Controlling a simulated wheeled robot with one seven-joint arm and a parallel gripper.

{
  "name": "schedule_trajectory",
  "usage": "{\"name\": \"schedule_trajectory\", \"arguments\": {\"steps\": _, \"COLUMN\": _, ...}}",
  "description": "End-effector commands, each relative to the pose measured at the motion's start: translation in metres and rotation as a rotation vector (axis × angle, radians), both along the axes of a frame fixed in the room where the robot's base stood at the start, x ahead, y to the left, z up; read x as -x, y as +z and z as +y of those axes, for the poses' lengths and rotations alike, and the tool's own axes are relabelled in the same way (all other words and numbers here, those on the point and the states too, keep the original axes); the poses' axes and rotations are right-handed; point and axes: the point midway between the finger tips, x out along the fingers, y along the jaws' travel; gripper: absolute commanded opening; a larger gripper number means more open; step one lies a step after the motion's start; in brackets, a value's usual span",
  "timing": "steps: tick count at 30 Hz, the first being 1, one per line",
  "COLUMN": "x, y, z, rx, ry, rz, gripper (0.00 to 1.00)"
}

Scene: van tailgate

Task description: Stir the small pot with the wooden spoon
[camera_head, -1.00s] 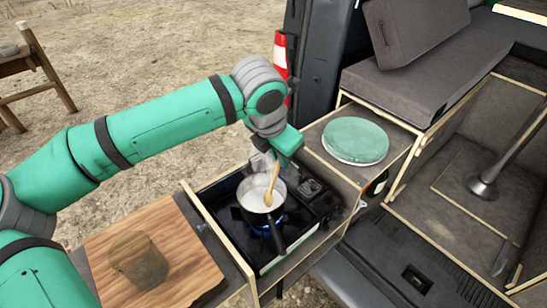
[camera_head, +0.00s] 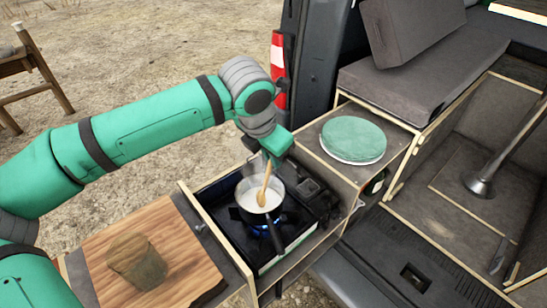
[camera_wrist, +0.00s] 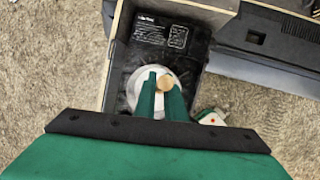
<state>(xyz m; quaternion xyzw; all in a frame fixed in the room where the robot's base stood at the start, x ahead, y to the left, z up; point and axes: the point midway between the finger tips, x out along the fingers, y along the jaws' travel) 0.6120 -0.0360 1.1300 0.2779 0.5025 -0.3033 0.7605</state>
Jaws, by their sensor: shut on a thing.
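The small pot (camera_head: 246,186) sits on the lit burner of the camp stove, its dark handle pointing toward the front. It holds a whitish liquid. The wooden spoon (camera_head: 263,188) stands tilted in the pot, its bowl end in or at the liquid. My gripper (camera_head: 272,156) is above the back of the pot, shut on the spoon's upper handle; its fingertips are partly hidden by my arm. In the wrist view the fingers (camera_wrist: 160,98) close around the spoon's round end (camera_wrist: 165,84), with the pot partly visible behind.
The black stove (camera_head: 298,212) sits in a wooden pull-out drawer. Green plates (camera_head: 352,139) lie on the shelf at right. A grey cushion and a metal table leg are farther right in the van.

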Motion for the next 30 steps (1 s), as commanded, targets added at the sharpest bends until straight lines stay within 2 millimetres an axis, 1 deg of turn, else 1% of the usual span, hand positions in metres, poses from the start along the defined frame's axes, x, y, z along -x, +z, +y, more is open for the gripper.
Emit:
{"name": "schedule_trajectory", "arguments": {"steps": 11, "x": -0.001, "y": 0.002, "z": 0.000, "rx": -0.001, "ry": 0.000, "rz": -0.001, "gripper": 0.00}}
{"name": "schedule_trajectory", "arguments": {"steps": 30, "x": -0.002, "y": 0.044, "z": -0.009, "rx": -0.001, "ry": -0.001, "rz": -0.001, "gripper": 0.00}}
